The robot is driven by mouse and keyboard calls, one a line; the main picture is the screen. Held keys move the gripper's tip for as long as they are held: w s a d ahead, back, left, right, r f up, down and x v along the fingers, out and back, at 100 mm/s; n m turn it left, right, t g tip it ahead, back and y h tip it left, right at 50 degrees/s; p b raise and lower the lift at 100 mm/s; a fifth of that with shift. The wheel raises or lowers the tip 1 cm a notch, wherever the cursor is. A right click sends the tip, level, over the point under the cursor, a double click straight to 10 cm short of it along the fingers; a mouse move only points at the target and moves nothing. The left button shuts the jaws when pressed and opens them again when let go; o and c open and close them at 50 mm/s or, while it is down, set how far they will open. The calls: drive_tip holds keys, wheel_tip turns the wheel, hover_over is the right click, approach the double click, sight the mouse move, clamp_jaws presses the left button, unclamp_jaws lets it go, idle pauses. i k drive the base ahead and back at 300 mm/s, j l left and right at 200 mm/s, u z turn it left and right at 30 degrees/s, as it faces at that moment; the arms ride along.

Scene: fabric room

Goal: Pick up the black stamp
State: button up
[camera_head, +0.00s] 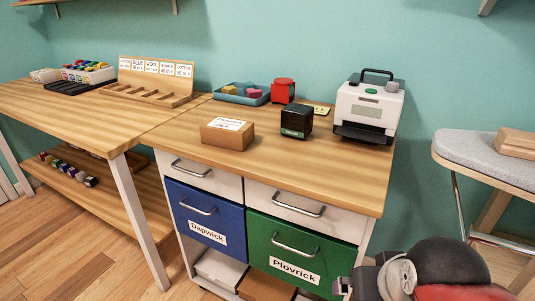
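A cardboard box (227,134) stands left of the stamp, a red round container (283,91) behind it, and a white label printer (369,108) to its right. A blue tray (242,95) sits further back. An ironing board (480,157) stands at right. The cabinet top before the stamp is clear.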

sight(296, 119)
drive_tip(key=k+u, duration=0.7)
